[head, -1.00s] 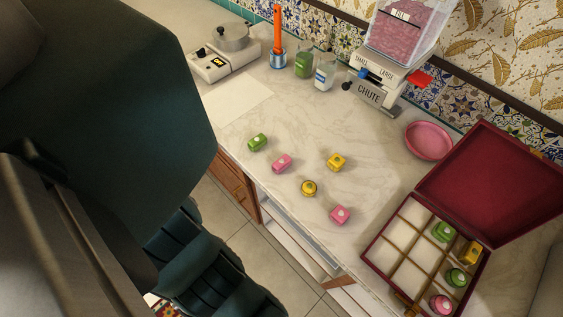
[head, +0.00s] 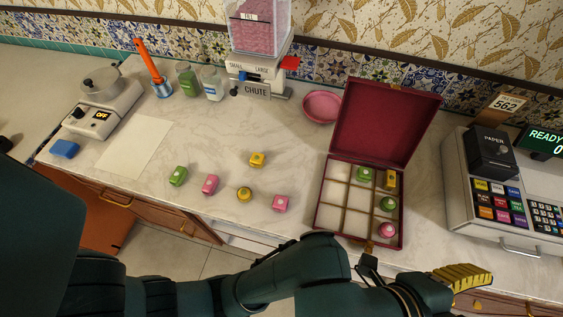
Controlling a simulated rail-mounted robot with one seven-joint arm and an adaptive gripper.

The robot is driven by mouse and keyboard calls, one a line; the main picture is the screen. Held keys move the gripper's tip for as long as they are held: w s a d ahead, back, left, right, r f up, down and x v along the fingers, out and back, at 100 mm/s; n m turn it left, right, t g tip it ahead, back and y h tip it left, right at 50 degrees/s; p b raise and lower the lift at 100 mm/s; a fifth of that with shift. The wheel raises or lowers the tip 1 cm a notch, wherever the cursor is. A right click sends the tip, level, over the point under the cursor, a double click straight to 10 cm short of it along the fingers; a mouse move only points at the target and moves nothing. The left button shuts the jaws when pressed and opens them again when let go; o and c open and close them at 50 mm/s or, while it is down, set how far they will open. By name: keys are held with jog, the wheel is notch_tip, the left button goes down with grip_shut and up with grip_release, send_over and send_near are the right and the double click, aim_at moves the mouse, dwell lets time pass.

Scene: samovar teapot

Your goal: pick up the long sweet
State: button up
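Several small sweets lie loose on the marble counter. A green sweet (head: 178,176) and a pink sweet (head: 210,184) at the left look somewhat longer than wide. A blocky yellow sweet (head: 257,159), a round yellow sweet (head: 244,194) and a blocky pink sweet (head: 280,203) lie right of them. I cannot tell for sure which is the long one. My gripper (head: 462,277) shows at the lower right, in front of the counter, with a ribbed yellow finger. It is away from the loose sweets, and its opening cannot be made out.
An open red box (head: 318,217) with compartments holds several sweets in its right part. Its lid stands up behind. A pink plate (head: 321,107), a chute dispenser (head: 257,90) and glasses stand at the back. A cash register (head: 470,195) is at right, a hotplate (head: 103,104) at left.

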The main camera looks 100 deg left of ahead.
jog(key=s+a+f+n+g+y+p, duration=0.1)
jog(key=s+a+f+n+g+p, duration=0.15)
jog(key=s+a, duration=0.5)
jog(key=s+a+f+n+g+y+p, duration=0.1)
jog(key=s+a+f+n+g+p, duration=0.2)
jog(key=s+a, duration=0.45)
jog(key=s+a+f+n+g+p, duration=0.2)
jog(key=s+a, duration=0.1)
jog(key=s, duration=0.5)
jog(key=s+a+f+n+g+p, duration=0.2)
jog(key=s+a+n, duration=0.1)
jog(key=s, duration=0.5)
jog(key=s+d+n+g+h+p, duration=0.15)
jog(key=s+d+n+p, duration=0.3)
jog(key=s, duration=0.65)
jog(key=s+d+n+g+y+p, duration=0.1)
jog(key=s+d+n+g+p, duration=0.15)
jog(key=s+n, duration=0.55)
jog(key=m+b, duration=0.2)
send_over(208, 184)
jog(key=d, duration=0.3)
jog(key=f, duration=0.9)
jog(key=shift+s+a+f, duration=0.1)
jog(key=shift+s+a, duration=0.05)
jog(key=shift+a, duration=0.1)
jog(key=x, duration=0.6)
jog(key=shift+a+b, duration=0.1)
jog(key=shift+b, duration=0.2)
jog(key=shift+h, duration=0.25)
grip_shut()
